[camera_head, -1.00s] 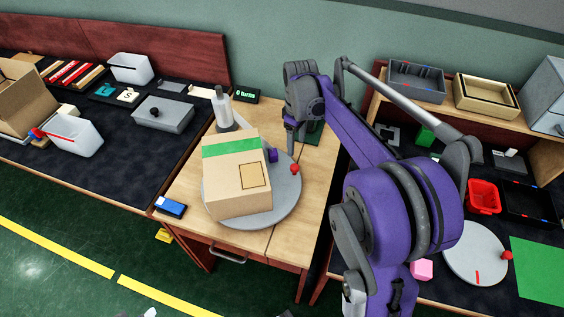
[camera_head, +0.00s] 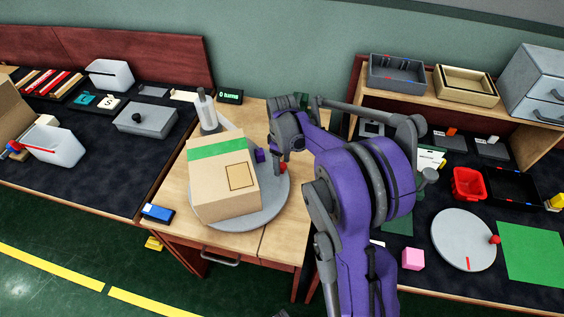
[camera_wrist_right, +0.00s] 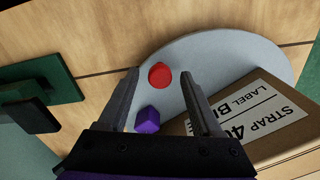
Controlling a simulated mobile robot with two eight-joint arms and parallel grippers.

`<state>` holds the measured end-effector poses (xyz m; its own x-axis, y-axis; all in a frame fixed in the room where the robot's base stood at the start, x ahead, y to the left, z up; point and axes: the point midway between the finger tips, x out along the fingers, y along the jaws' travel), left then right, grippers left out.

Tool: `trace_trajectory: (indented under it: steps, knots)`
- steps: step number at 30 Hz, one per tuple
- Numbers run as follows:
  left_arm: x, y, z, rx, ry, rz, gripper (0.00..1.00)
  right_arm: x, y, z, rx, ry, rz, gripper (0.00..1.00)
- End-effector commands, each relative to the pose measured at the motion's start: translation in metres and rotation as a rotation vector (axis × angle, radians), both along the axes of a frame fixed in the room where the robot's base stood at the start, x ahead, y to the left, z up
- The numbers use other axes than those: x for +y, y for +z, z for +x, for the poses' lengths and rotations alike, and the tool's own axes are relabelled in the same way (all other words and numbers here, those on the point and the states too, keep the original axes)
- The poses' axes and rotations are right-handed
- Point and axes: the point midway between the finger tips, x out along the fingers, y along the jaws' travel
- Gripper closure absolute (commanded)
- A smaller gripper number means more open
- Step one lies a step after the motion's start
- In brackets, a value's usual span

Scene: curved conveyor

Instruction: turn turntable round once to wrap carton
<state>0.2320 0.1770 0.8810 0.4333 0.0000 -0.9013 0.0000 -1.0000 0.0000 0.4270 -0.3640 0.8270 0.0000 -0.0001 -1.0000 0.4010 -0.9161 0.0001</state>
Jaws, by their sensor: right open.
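The carton (camera_head: 220,190), tan with green tape on top, sits on the grey round turntable (camera_head: 272,205) on the wooden table. A red knob (camera_head: 283,168) stands on the turntable's right rim; it also shows in the right wrist view (camera_wrist_right: 160,75). A purple block (camera_wrist_right: 147,120) is on the turntable beside the carton. My right gripper (camera_head: 280,164) is over the knob's side of the rim. In the wrist view its fingers (camera_wrist_right: 159,82) are open, with the knob between the tips and no clear contact. My left gripper is not in view.
A display (camera_head: 230,96) reading "0 turns" and a grey post with a white top (camera_head: 206,112) stand behind the carton. Another turntable (camera_head: 463,240) with a red knob sits on the right bench.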

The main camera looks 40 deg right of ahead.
Motion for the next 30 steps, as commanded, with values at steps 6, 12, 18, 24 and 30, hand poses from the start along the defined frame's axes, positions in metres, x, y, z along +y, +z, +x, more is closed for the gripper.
trace_trajectory:
  steps: [6,12,18,24,30]
  knots:
    - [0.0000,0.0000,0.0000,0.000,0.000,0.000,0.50,0.0000,0.0003,0.0000,0.000,0.000,0.000,0.63]
    - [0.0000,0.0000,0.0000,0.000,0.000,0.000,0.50,0.0000,0.0004,0.0000,0.000,0.000,0.000,0.99]
    - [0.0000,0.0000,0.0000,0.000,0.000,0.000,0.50,0.0000,0.0005,0.0000,0.000,0.000,0.000,1.00]
    - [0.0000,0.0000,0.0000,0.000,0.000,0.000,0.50,0.0000,0.0005,0.0000,0.000,0.000,0.000,1.00]
    - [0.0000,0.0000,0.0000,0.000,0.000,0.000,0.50,-0.0001,0.0006,0.0000,0.000,0.000,0.000,1.00]
